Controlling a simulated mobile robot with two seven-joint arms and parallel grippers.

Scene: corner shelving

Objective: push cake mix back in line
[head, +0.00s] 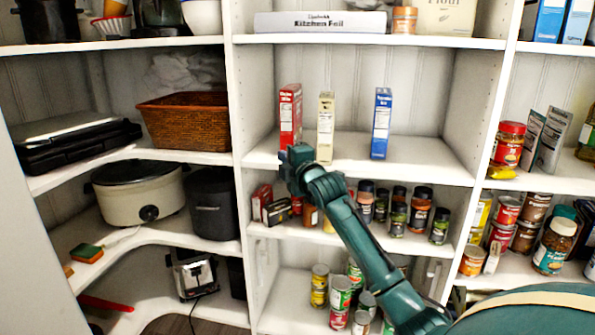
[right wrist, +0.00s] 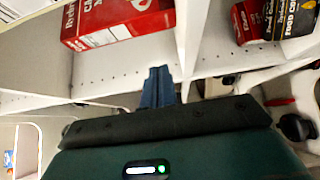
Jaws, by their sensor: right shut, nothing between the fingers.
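A red box (head: 290,112) stands upright at the left on the middle bay's shelf, and large letters starting "CA" show on it in the right wrist view (right wrist: 118,20). A cream box (head: 326,127) stands to its right, and a blue box (head: 381,124) farther right. My right gripper (head: 294,156) is at the shelf's front edge, before the foot of the red box, which it partly hides. In the right wrist view its fingers (right wrist: 158,76) are shut and empty, with a gap below the red box. My left gripper is not in view.
The white shelf (head: 430,165) is bare to the right of the blue box. Spice jars (head: 420,208) and small boxes (head: 276,210) fill the shelf below. An upright divider (head: 237,90) stands left of the red box.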

